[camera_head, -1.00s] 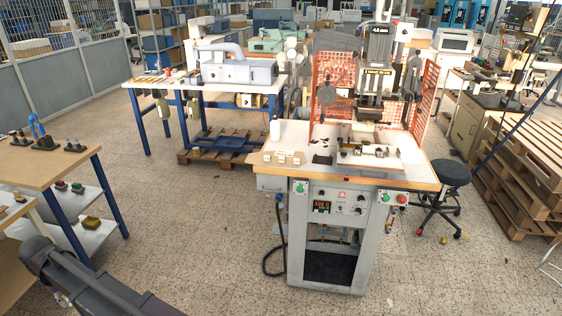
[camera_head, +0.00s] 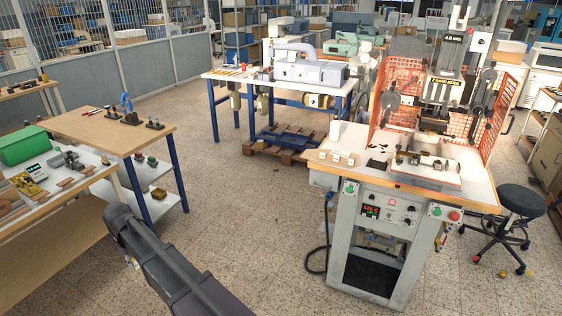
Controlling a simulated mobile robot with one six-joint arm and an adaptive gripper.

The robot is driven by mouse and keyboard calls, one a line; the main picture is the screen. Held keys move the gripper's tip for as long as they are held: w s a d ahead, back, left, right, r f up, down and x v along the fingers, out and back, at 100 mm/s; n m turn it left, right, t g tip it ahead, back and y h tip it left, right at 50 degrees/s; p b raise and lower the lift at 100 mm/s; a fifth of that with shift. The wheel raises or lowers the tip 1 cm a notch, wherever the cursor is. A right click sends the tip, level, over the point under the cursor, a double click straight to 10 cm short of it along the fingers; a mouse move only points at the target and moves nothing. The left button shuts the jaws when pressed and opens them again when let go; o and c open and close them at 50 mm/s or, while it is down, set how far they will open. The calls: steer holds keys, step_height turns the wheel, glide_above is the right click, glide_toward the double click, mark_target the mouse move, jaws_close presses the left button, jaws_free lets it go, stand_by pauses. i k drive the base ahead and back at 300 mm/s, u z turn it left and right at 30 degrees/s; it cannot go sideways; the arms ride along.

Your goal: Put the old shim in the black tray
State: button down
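The foil stamping machine (camera_head: 440,95) stands on a wooden-edged table (camera_head: 400,184) at the right. I cannot make out the old shim; it is too small or hidden at this distance. Small dark flat pieces (camera_head: 377,165) lie on the machine's tabletop, but I cannot tell what they are. I cannot pick out the black tray with certainty. A black flat panel (camera_head: 370,275) shows low inside the machine's stand. A dark link of my arm reaches in from the bottom, left of centre; my gripper is not in view.
A wooden-topped bench (camera_head: 85,124) and a white bench with a green box (camera_head: 25,145) stand at the left. A black stool (camera_head: 522,200) is right of the machine. A blue-legged table (camera_head: 225,76) stands behind. The speckled floor (camera_head: 260,215) between is open.

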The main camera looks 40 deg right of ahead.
mark_target(377, 164)
steer(key=u, duration=0.2)
steer(key=k, duration=0.45)
steer(key=z, duration=2.1)
steer(key=i, duration=1)
steer(key=z, duration=0.05)
